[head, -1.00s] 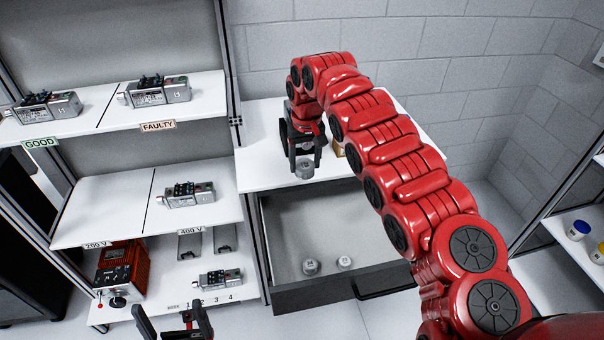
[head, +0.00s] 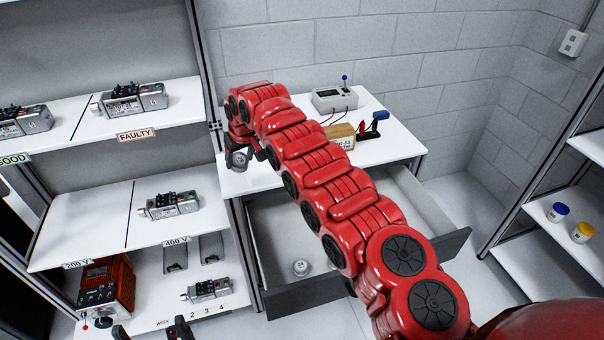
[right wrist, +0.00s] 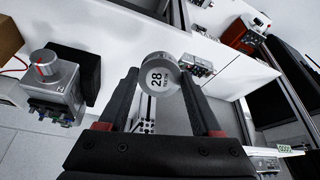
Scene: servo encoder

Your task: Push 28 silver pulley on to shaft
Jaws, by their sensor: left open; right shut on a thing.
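The silver pulley marked 28 (right wrist: 157,78) is held between the fingertips of my right gripper (right wrist: 160,95), its numbered face toward the wrist camera. In the head view the right gripper (head: 247,158) holds the pulley (head: 240,160) over the left end of the white table, apart from any shaft I can make out. A grey device with a round silver knob (right wrist: 44,62) stands at left in the right wrist view; in the head view my arm seems to hide it. My left gripper (head: 150,333) is open and empty, cut off at the bottom edge.
Another silver pulley (head: 301,267) lies in the open drawer (head: 285,230). A meter (head: 335,98), a cardboard box (head: 341,137) and clamps (head: 373,126) are on the table. Shelves with several servo units (head: 172,205) stand at left, close to the right gripper.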

